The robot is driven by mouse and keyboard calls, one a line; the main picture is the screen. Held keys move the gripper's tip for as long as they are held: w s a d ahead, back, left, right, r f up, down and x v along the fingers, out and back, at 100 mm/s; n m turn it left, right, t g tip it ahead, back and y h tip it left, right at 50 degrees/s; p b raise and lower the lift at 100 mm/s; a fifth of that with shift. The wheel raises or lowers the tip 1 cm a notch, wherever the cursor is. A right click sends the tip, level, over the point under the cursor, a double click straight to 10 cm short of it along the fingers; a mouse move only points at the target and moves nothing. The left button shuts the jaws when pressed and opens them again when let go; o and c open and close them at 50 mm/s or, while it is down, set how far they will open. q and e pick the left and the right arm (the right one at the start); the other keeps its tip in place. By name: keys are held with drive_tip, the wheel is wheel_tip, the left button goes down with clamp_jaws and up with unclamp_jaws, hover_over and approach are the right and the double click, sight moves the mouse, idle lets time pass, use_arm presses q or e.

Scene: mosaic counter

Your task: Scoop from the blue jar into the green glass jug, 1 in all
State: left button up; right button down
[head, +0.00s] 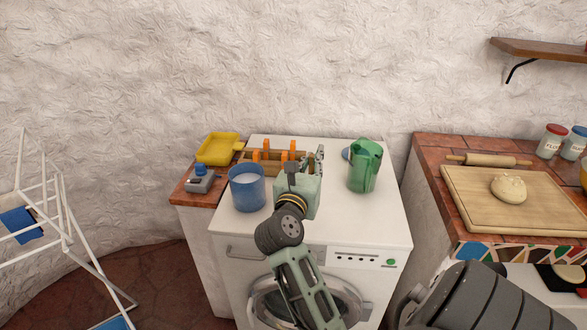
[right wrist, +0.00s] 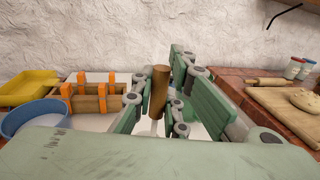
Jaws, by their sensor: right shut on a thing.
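The blue jar (head: 247,188) stands upright on the left of the white washing machine top, with pale contents. It also shows at the left edge of the right wrist view (right wrist: 36,112). The green glass jug (head: 363,172) stands upright on the right of the same top. My right gripper (head: 304,168) is between them, nearer the jar. In the right wrist view it is shut on a brown wooden handle (right wrist: 159,92), apparently the scoop's, with a pale stem below. The scoop's bowl is hidden. My left gripper is not in view.
A wooden caddy with orange uprights (head: 262,158) stands behind the jar. A yellow tray (head: 216,149) and a small grey device (head: 200,182) are at the left. A blue round thing is partly hidden behind the jug. A dough board (head: 470,210) lies on the right counter.

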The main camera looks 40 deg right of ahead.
drive_tip(key=w+a+r+n+t+y+p, duration=0.3)
drive_tip(key=w+r+p, duration=0.1)
drive_tip(key=w+p, duration=0.5)
drive_tip(key=w+a+r+n+t+y+p, duration=0.3)
drive_tip(key=w+r+t+p, duration=0.15)
drive_tip(key=w+p, duration=0.4)
wheel_tip(320, 180, down, 13)
drive_tip(key=w+b, duration=0.2)
drive_tip(key=b, duration=1)
drive_tip(key=shift+r+g+b, duration=0.2)
drive_tip(key=shift+g+b, duration=0.1)
drive_tip(key=shift+g, duration=0.05)
drive_tip(key=shift+r, duration=0.15)
wheel_tip(320, 180, up, 10)
drive_tip(key=p, duration=1.1)
